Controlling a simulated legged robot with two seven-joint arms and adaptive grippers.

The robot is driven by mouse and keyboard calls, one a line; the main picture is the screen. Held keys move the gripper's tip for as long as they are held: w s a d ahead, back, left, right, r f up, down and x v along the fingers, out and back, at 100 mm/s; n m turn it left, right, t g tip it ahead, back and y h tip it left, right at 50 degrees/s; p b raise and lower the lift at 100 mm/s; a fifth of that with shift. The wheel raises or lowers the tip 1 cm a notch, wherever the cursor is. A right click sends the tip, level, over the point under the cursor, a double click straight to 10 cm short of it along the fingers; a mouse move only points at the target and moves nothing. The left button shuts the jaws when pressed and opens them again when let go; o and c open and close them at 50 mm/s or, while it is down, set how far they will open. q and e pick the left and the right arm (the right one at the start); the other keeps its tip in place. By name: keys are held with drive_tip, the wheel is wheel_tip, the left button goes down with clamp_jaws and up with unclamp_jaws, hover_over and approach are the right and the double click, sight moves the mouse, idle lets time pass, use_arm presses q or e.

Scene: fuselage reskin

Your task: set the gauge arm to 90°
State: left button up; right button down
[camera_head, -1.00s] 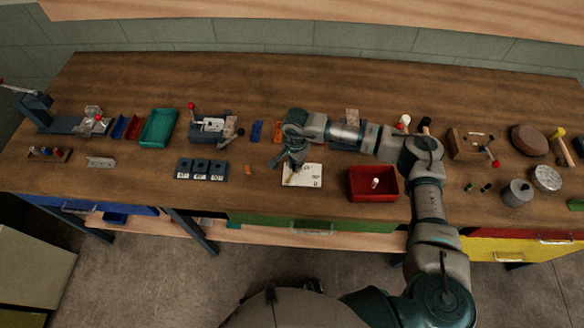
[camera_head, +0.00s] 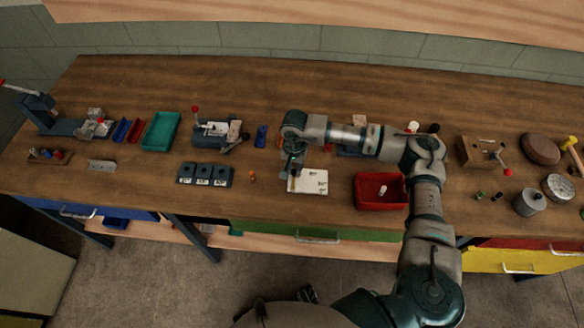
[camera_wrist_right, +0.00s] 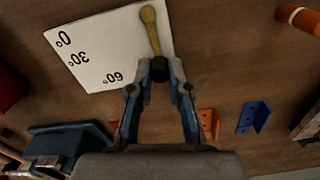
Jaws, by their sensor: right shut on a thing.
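The gauge is a white plate (camera_head: 314,182) lying on the bench, with dark degree marks. In the right wrist view the plate (camera_wrist_right: 100,50) shows marks for 0°, 30° and 60°; no 90° mark is visible. Its brass-coloured gauge arm (camera_wrist_right: 150,30) lies past the 60° mark, close to the plate's edge, and ends in a black knob (camera_wrist_right: 160,70). My right gripper (camera_head: 291,172) is over the plate's left edge. Its fingertips (camera_wrist_right: 160,75) are shut on the knob. My left gripper is not in view.
A red tray (camera_head: 370,204) with a white-topped piece stands right of the plate. A dark block with several sockets (camera_head: 204,183) and a small orange part (camera_head: 252,176) lie left. An orange bracket (camera_wrist_right: 207,122) and a blue bracket (camera_wrist_right: 253,117) lie near the gripper.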

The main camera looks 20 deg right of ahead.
sight(293, 171)
drive_tip(key=shift+a+r, duration=0.1)
drive_tip(key=shift+a, duration=0.05)
drive_tip(key=c, duration=1.1)
unclamp_jaws()
drive_tip(key=shift+s, duration=0.1)
wheel_tip(293, 171, up, 12)
